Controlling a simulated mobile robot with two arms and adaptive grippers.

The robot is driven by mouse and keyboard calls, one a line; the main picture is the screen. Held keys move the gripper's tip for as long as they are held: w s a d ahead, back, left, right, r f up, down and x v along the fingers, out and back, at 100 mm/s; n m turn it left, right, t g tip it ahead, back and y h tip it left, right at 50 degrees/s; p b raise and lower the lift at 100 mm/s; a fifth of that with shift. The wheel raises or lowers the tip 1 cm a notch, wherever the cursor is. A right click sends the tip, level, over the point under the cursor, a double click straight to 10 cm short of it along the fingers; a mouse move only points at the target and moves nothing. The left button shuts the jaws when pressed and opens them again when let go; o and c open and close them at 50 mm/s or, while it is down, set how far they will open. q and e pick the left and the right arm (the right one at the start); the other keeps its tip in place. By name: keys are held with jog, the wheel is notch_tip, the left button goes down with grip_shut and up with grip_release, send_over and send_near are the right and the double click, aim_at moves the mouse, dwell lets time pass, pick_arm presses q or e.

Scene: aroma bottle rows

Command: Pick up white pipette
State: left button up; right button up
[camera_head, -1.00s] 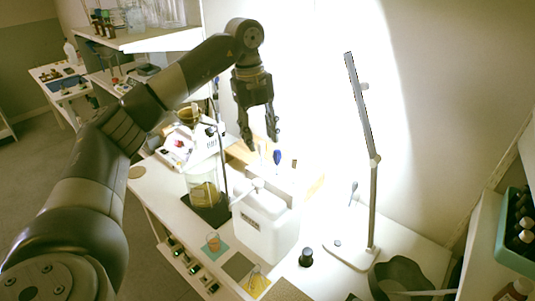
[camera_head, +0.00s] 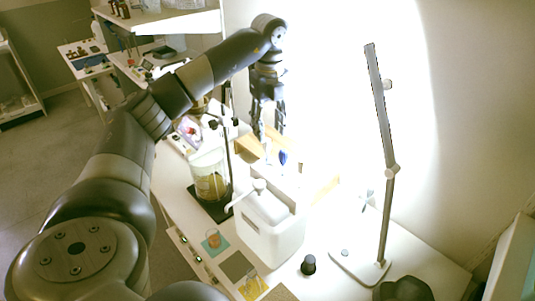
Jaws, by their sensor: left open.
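My left gripper (camera_head: 268,125) reaches in from the upper left and points down, with its two fingers apart and nothing visible between them. Just below its fingertips, a blue-topped slim tool (camera_head: 283,157) stands upright behind the white jug. A pale slim thing (camera_head: 268,150) stands just left of it, under the gripper; it may be the white pipette, but bright light washes it out. I cannot tell the exact gap between the fingertips and these tools. Their lower parts are hidden behind the jug. My right gripper is not in view.
A white jug (camera_head: 269,236) with a pump top stands in front of the tools. A glass beaker (camera_head: 209,178) and a dark stand are left of it. A desk lamp (camera_head: 381,130) rises at right. A small black-capped bottle (camera_head: 308,265) stands near the front.

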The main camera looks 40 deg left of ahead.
aim_at(267, 139)
pick_arm(q)
jog(key=f, duration=0.1)
jog(key=f+p, duration=0.1)
jog(key=f, duration=0.2)
jog(key=shift+s+a+f+p, duration=0.2)
jog(key=shift+a+p, duration=0.15)
jog(key=shift+p, duration=0.05)
jog(key=shift+f, duration=0.2)
jog(key=shift+w, duration=0.1)
jog(key=shift+d, duration=0.1)
jog(key=c, duration=0.4)
jog(key=shift+c, duration=1.8)
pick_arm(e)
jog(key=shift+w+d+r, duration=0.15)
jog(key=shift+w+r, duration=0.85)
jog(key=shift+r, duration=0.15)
